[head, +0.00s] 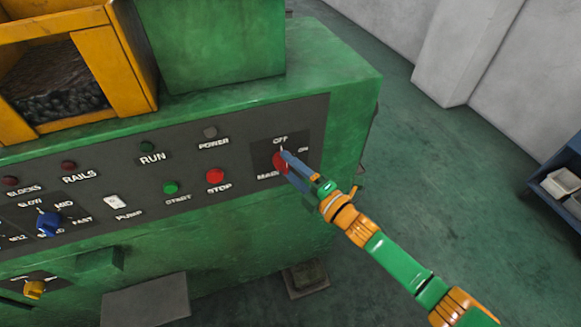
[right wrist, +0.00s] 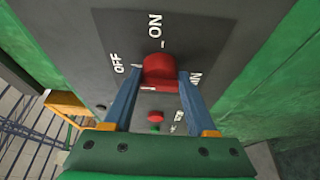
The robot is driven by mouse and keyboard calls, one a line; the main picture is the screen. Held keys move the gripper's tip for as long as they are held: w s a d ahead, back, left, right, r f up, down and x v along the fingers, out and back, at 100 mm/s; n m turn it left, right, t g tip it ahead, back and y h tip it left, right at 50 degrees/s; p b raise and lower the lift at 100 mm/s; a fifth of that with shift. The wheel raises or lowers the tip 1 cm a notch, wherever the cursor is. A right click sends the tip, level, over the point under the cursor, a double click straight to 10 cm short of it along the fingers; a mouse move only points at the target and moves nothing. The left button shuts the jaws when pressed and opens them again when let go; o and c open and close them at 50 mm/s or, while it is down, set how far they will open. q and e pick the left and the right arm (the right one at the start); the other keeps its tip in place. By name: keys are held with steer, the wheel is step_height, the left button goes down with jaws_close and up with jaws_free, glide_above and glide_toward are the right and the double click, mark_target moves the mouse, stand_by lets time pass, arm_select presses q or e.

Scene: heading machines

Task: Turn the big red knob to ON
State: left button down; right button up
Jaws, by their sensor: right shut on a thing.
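The big red knob (head: 279,162) sits at the right end of the dark control panel, with OFF printed above it and ON to its upper right. My right gripper (head: 286,160) reaches it from the lower right and partly covers it. In the right wrist view the knob (right wrist: 160,70) stands between the two blue fingers (right wrist: 160,80), which are shut on its sides. A white tick shows by the OFF label in the head view. I cannot tell the knob's pointer for sure. My left gripper is not in view.
The panel (head: 245,124) also bears a red STOP button (head: 215,176), a green START button (head: 170,188), a blue selector knob (head: 48,223) and a yellow knob (head: 34,290). A yellow-framed bin (head: 125,70) stands above. The green floor at right is clear up to a blue rack (head: 553,212).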

steer(key=m+b, duration=0.1)
steer(key=m+t+b, duration=0.1)
steer(key=m+b, duration=0.1)
steer(key=shift+f+y, duration=0.3)
steer(key=shift+f, duration=0.05)
steer(key=shift+s+a+m+t+h+b, duration=0.15)
steer(key=shift+m+t+h+b, duration=0.8)
steer(key=shift+m, duration=2.2)
steer(key=shift+w+a+m+t+h+b, duration=0.1)
steer(key=shift+m+t+h+b, duration=0.85)
steer(key=shift+m, duration=2.15)
steer(key=shift+s+a+m+t+h+b, duration=0.15)
steer(key=shift+m+t+h+b, duration=0.35)
steer(key=shift+m+t+b, duration=1.75)
steer(key=shift+w+m+g+p, duration=0.1)
steer(key=shift+m+g+p, duration=0.8)
steer(key=shift+m, duration=0.4)
steer(key=shift+r, duration=0.1)
